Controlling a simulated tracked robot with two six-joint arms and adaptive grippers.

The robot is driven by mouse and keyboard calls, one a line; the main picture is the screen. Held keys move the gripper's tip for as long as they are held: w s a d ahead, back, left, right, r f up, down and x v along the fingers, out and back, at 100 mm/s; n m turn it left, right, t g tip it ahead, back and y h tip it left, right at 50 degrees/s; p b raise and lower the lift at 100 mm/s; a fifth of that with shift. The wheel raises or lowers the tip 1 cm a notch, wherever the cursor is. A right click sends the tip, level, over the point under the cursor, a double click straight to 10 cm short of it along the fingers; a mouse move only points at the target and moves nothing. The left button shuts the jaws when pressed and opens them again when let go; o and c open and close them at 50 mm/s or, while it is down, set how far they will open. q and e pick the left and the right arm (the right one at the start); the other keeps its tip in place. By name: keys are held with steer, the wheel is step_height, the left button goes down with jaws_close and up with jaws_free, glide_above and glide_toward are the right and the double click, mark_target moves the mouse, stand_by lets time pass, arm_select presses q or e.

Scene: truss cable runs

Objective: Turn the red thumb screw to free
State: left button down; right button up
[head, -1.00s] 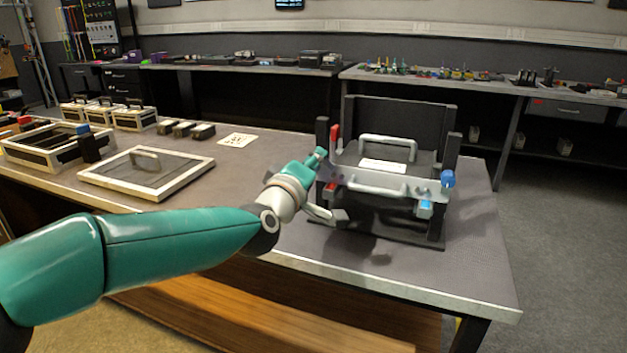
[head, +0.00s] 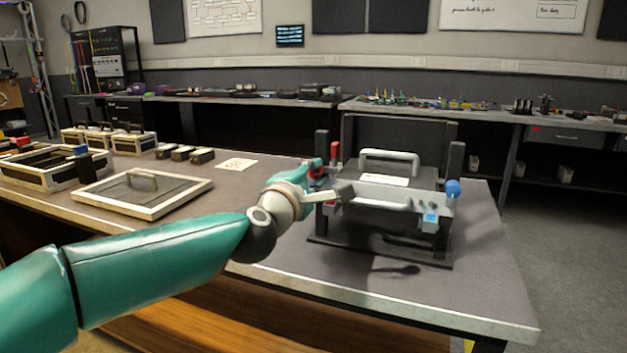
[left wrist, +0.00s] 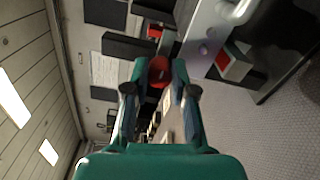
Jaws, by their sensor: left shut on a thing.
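The red thumb screw (left wrist: 158,70) sits between the two fingertips of my left gripper (left wrist: 160,78) in the left wrist view. The fingers are shut on it from both sides and cover part of it. In the head view my left gripper (head: 317,178) is at the left post of the black fixture (head: 380,246), and a little of the red screw (head: 317,172) shows there. A blue knob (head: 453,188) is on the fixture's right post. My right gripper is not in view.
A red lever (head: 334,151) stands beside the left post. The fixture holds a panel with a pale handle (head: 389,157). A framed lid (head: 142,192) and a crate (head: 40,175) lie to the left. The bench front (head: 400,298) is clear.

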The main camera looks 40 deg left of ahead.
arm_select(q)
steer(key=shift+a+f, duration=0.1)
steer(key=shift+f, duration=0.2)
steer(key=c, duration=1)
jaws_free()
steer(key=shift+o, duration=0.2)
steer(key=shift+r, duration=0.15)
steer(key=shift+s, duration=0.55)
steer(key=v, duration=1.1)
